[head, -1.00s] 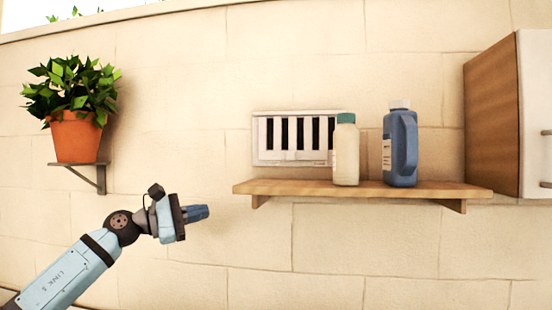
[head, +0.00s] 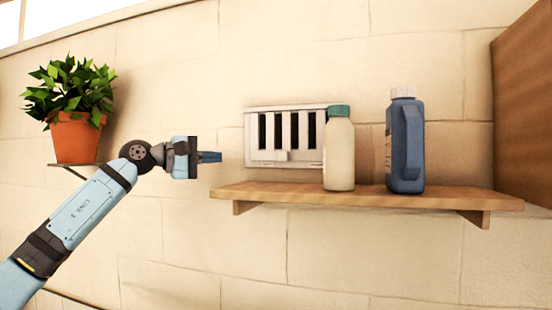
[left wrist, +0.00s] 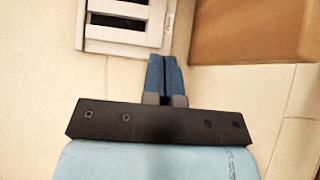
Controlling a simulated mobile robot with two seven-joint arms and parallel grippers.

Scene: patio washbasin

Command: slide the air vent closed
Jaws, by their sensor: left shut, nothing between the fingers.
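The air vent (head: 286,157) is a white slotted frame on the wall behind the shelf, with dark gaps open between its white bars. A small tab (head: 283,156) shows at its lower edge. A cream bottle hides its right end. In the left wrist view the vent (left wrist: 125,38) is at the top, partly cut off. My left gripper (head: 210,157) is shut and empty, left of the vent and apart from it in the head view. Its blue fingers (left wrist: 164,75) point toward the vent's edge in the wrist view. My right gripper is not in view.
A wooden shelf (head: 375,198) runs below the vent; its end (left wrist: 250,30) is close right of my fingers in the wrist view. A cream bottle (head: 340,155) and a blue jug (head: 405,145) stand on it. A potted plant (head: 75,138) is at left, a wooden cabinet (head: 525,110) at right.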

